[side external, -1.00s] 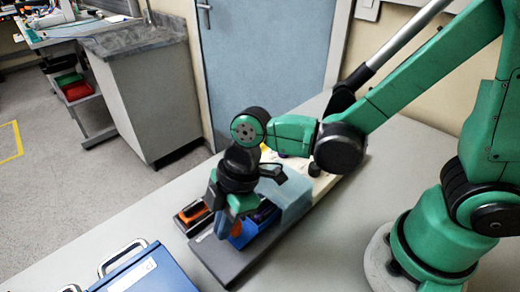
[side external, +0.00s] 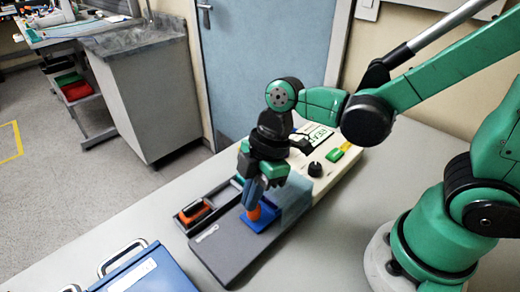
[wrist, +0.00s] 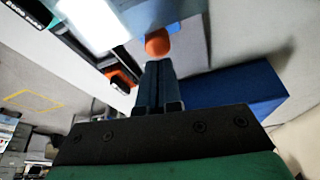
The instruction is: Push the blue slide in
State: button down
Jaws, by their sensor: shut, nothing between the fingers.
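The blue slide (side external: 262,222) lies on the dark grey end of the long device, its far side meeting the translucent blue cover (side external: 293,200). An orange knob (side external: 254,213) stands upright on the slide. My gripper (side external: 250,203) points down with its fingers shut and empty, right beside the knob on its left. In the wrist view the shut fingertips (wrist: 158,68) are close to the orange knob (wrist: 158,42); I cannot tell whether they touch. My gripper partly hides the knob and cover.
An orange-and-black part (side external: 194,212) sits in a dark tray left of the slide. A white panel (side external: 327,160) with a black knob (side external: 315,169) and a green button (side external: 334,155) lies behind. A blue case (side external: 150,272) with handles stands at the front left. Grey table is free at front right.

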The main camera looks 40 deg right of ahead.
aim_at(263, 214)
jog(key=w+v, duration=0.1)
jog(key=v, duration=0.7)
jog(key=d+m+t+h, duration=0.1)
jog(key=d+m+t, duration=0.1)
jog(key=m, duration=0.2)
jog(key=d+m+t+h, duration=0.1)
jog(key=d+m+t, duration=0.1)
jog(key=m, duration=0.3)
jog(key=w+d+m+t+h, duration=0.1)
jog(key=d+m, duration=0.3)
jog(key=m, duration=0.1)
jog(key=shift+f+t, duration=0.3)
jog(key=shift+t, duration=0.1)
jog(key=shift+d+m+t+h, duration=0.3)
jog(key=shift+d+m+h, duration=0.15)
jog(key=shift+m, duration=0.45)
